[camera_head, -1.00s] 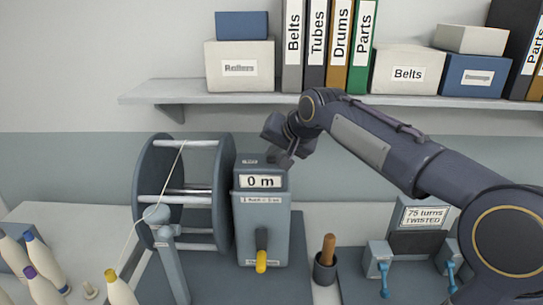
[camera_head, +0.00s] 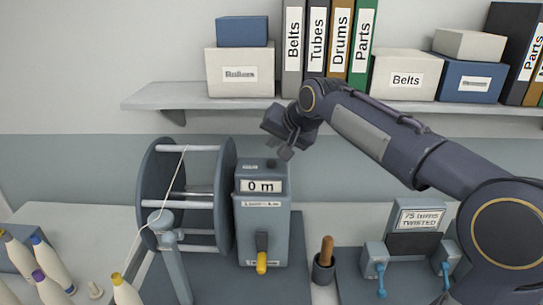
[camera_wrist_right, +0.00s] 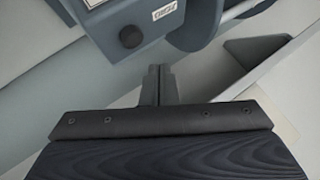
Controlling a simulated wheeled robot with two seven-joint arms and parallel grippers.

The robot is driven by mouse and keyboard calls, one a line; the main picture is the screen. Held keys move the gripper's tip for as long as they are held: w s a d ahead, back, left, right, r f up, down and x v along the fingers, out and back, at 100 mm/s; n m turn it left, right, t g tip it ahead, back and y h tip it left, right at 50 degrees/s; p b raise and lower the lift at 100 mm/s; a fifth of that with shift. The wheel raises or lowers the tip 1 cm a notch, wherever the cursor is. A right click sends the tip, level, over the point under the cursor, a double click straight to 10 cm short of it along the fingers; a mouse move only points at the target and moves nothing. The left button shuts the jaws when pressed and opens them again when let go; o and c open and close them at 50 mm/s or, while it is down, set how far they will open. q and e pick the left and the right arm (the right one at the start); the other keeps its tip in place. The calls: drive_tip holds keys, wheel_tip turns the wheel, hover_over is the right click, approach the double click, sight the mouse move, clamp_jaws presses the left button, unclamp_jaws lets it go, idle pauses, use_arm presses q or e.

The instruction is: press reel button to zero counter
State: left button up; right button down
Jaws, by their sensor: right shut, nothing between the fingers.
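The reel (camera_head: 155,178) stands on the bench with a thread over its bars. The grey counter box (camera_head: 263,220) beside it shows "0 m" on its display (camera_head: 262,186). A dark round button (camera_head: 272,163) sits on the box top; it also shows in the right wrist view (camera_wrist_right: 131,36) beside a "ZERO" label (camera_wrist_right: 168,10). My right gripper (camera_head: 287,153) is shut and empty, just above and right of the button, apart from it. Its closed fingers (camera_wrist_right: 160,70) show below the button in the wrist view. My left gripper is out of view.
A shelf (camera_head: 180,96) with boxes and binders runs behind my right arm. White bobbins (camera_head: 50,290) stand at front left. A cup with a wooden handle (camera_head: 324,268) and a winding jig labelled "75 turns TWISTED" (camera_head: 419,218) stand to the right.

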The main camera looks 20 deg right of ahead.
sight(274, 165)
drive_tip(key=shift+r, duration=1.5)
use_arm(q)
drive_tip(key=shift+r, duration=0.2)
use_arm(e)
drive_tip(key=shift+s+f, duration=0.1)
